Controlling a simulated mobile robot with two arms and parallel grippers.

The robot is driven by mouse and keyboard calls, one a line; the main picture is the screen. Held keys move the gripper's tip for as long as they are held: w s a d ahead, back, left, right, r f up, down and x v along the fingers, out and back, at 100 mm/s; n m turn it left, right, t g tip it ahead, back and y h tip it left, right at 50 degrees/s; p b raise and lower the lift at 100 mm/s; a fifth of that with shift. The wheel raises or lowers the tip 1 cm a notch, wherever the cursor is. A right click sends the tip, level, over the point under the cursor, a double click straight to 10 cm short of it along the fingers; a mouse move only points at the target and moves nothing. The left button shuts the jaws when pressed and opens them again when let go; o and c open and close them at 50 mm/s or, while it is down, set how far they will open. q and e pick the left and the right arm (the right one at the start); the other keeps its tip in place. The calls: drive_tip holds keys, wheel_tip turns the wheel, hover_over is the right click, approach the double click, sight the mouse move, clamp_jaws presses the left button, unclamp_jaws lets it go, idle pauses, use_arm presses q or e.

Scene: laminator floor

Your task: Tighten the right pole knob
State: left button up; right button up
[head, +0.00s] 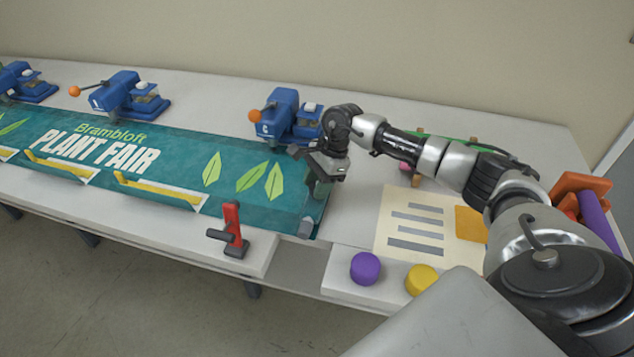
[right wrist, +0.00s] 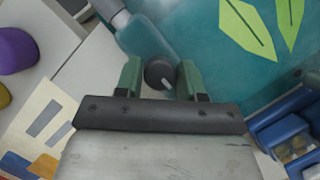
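The right pole knob (right wrist: 160,73) is a dark round knob with a white mark, at the right end of the teal banner (head: 205,208). In the right wrist view it shows between the two green fingers of my right gripper (right wrist: 161,77). The fingers stand apart, with a thin gap seeming to show on each side of the knob. I cannot tell how far down they reach beside it. In the head view my right gripper (head: 322,185) points down over the banner's right end and hides the knob. My left gripper is not in view.
Blue presses (head: 290,117) with orange-tipped levers stand behind the banner. A red lever clamp (head: 234,230) stands at the front edge. A purple knob (head: 365,268), a yellow knob (head: 421,279) and a printed sheet (head: 405,226) lie to the right.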

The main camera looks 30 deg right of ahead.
drive_tip(key=c, duration=0.4)
drive_tip(key=shift+c, duration=0.2)
drive_tip(key=shift+m, duration=0.3)
drive_tip(key=shift+m+t+b, duration=0.4)
drive_tip(key=shift+m+b, duration=0.15)
drive_tip(key=shift+m, duration=0.35)
drive_tip(key=m+t+b, duration=0.1)
drive_tip(key=m, duration=0.2)
drive_tip(key=m+t+h+b, duration=0.1)
drive_tip(key=m, duration=0.2)
drive_tip(key=shift+s+f+h, duration=0.1)
drive_tip(key=shift+h, duration=0.2)
drive_tip(key=m+b, duration=0.1)
drive_tip(key=m, duration=0.1)
drive_tip(key=m+t+h+b, duration=0.1)
drive_tip(key=m, duration=0.1)
drive_tip(key=shift+a+m+h, duration=0.1)
drive_tip(key=shift+m+h, duration=0.2)
drive_tip(key=shift+m, duration=0.1)
drive_tip(key=shift+m+h+b, duration=0.9)
drive_tip(key=shift+m+b, duration=0.5)
drive_tip(key=shift+m, duration=0.9)
